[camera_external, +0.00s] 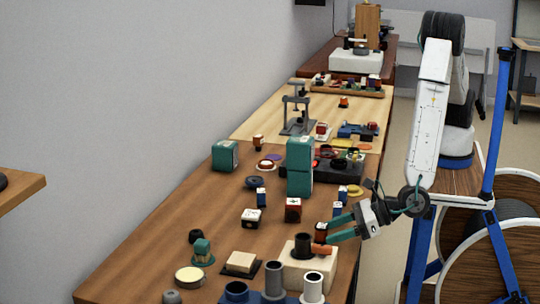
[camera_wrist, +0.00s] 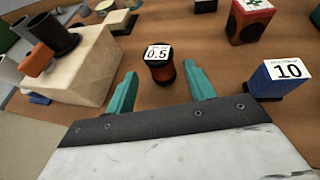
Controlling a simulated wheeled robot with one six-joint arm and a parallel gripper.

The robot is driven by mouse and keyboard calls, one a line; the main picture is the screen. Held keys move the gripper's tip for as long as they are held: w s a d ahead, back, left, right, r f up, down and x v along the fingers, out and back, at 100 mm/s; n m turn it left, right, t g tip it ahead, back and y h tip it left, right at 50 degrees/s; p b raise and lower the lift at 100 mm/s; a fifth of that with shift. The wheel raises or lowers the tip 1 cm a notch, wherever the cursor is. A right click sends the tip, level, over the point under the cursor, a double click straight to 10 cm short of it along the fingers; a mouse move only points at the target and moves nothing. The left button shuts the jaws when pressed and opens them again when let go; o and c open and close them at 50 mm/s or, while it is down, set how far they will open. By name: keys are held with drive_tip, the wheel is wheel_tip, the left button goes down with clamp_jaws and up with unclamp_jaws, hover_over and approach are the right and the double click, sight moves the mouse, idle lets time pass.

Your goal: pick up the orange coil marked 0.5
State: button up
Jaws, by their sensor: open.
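The orange coil marked 0.5 (camera_wrist: 160,72) has a dark rim and a white label on its top, and stands upright on the brown table. My gripper (camera_wrist: 159,77) is open, with one teal finger on each side of the coil. In the wrist view the coil sits at the level of the fingertips, with a visible gap on both sides. In the external view my gripper (camera_external: 334,229) reaches in from the right, and the coil (camera_external: 321,231) shows at its fingertips, partly hidden.
A cream block (camera_wrist: 88,75) holding a dark cylinder (camera_wrist: 52,32) and an orange piece (camera_wrist: 36,60) stands close on the left. A blue block marked 10 (camera_wrist: 272,82) is on the right. A red block (camera_wrist: 249,22) stands behind. A tall teal block (camera_external: 299,170) stands farther back.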

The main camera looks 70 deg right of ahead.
sight(321, 234)
drive_tip(key=x, duration=0.4)
drive_tip(key=shift+d, duration=0.1)
drive_tip(key=c, duration=1.1)
drive_tip(key=shift+o, duration=0.2)
drive_tip(key=shift+r, duration=0.1)
